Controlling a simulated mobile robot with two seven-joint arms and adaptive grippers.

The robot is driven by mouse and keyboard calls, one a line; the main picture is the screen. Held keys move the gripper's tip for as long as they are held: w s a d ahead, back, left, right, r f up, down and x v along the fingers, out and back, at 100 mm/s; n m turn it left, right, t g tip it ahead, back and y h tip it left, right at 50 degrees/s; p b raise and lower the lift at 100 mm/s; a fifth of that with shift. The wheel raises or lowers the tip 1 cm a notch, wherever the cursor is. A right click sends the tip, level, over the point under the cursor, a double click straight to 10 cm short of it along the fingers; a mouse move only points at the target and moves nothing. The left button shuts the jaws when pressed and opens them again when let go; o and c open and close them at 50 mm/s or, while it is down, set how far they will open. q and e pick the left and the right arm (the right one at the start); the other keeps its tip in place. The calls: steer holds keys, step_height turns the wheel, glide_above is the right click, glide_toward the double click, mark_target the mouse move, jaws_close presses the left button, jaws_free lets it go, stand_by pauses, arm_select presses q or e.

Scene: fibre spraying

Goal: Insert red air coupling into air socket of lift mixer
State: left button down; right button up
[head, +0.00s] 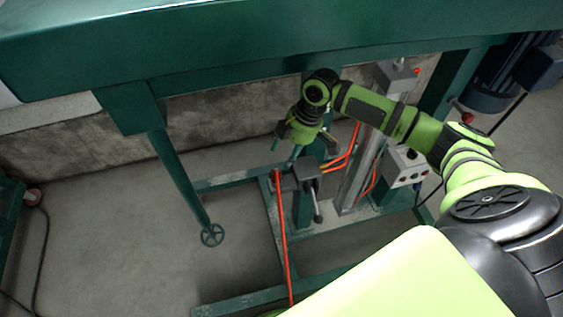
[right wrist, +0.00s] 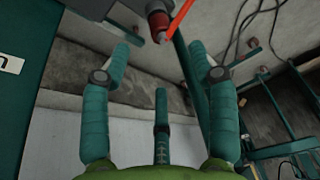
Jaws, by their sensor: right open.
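The red air coupling (right wrist: 158,22) shows at the top of the right wrist view, with a pale metal tip and an orange-red hose (right wrist: 179,20) beside it. In the head view the red hose (head: 284,240) hangs down from beside a grey block with a lever (head: 300,177) on the lift mixer (head: 362,170). My right gripper (head: 288,148) is open, just above that block; in its wrist view the teal fingers (right wrist: 164,62) are spread, with the coupling beyond and between the tips, apart from both. I cannot make out the air socket. My left gripper is not in view.
A grey control box (head: 405,167) and orange hoses (head: 345,155) are close to my right arm.

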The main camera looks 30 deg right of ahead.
steer(key=v, duration=0.3)
steer(key=shift+d+r, duration=0.1)
steer(key=shift+r, duration=0.2)
